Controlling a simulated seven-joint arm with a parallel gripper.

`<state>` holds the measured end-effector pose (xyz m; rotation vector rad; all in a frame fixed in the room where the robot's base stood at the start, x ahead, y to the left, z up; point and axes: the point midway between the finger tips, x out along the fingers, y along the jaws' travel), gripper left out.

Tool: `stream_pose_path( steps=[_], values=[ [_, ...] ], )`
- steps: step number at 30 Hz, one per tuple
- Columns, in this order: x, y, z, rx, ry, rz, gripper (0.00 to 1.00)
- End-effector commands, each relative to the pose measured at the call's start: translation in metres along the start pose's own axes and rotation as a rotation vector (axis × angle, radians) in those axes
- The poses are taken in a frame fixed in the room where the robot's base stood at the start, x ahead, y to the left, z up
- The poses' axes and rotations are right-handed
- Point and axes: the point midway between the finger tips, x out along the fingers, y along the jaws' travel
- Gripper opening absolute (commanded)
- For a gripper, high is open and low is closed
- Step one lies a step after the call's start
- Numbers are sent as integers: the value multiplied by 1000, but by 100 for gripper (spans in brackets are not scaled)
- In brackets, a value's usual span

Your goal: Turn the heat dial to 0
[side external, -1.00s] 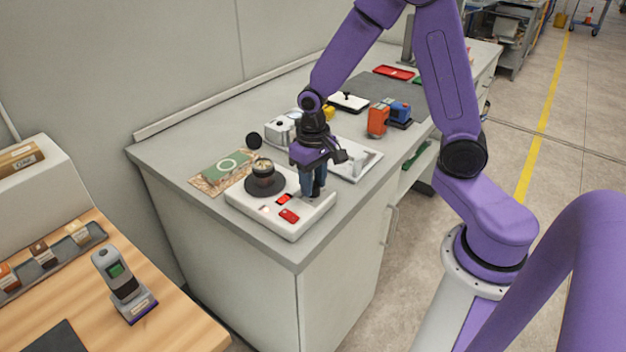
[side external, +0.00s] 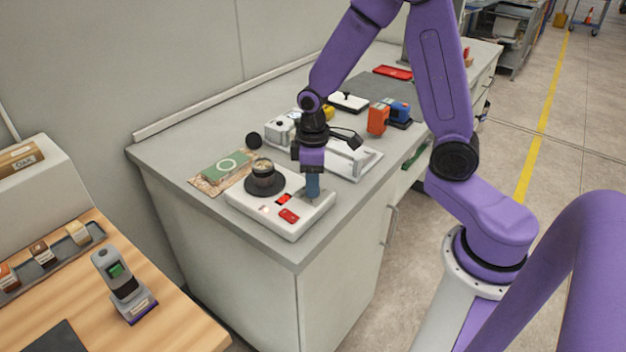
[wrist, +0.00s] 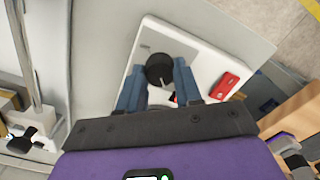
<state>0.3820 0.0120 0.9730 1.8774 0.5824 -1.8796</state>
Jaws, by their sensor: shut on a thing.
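The heat dial (wrist: 160,69) is a round black knob with a white pointer line, on the white panel of the hot-plate unit (side external: 240,200). In the wrist view the pointer line runs towards the lower edge of the picture, slightly right. I cannot read any scale marks or numbers around it. My gripper (wrist: 159,71) has its blue fingers on either side of the dial and is shut on it. In the side view my gripper (side external: 313,186) points straight down at the unit's right end, and its fingers hide the dial.
A small pot (side external: 264,173) stands on the unit's dark round plate. A green sample card (side external: 227,164) lies left, and a white tray (side external: 364,164) lies behind my gripper.

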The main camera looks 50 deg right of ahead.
Motion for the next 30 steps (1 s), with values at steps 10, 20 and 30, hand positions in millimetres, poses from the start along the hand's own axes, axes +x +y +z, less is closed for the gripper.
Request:
stream_pose_path(
  steps=[10,20,30],
  values=[
    [-1,0,-2,-328,5,2,4],
    [-1,0,-2,-642,5,4,4],
    [-1,0,-2,-963,5,5,4]
  ],
)
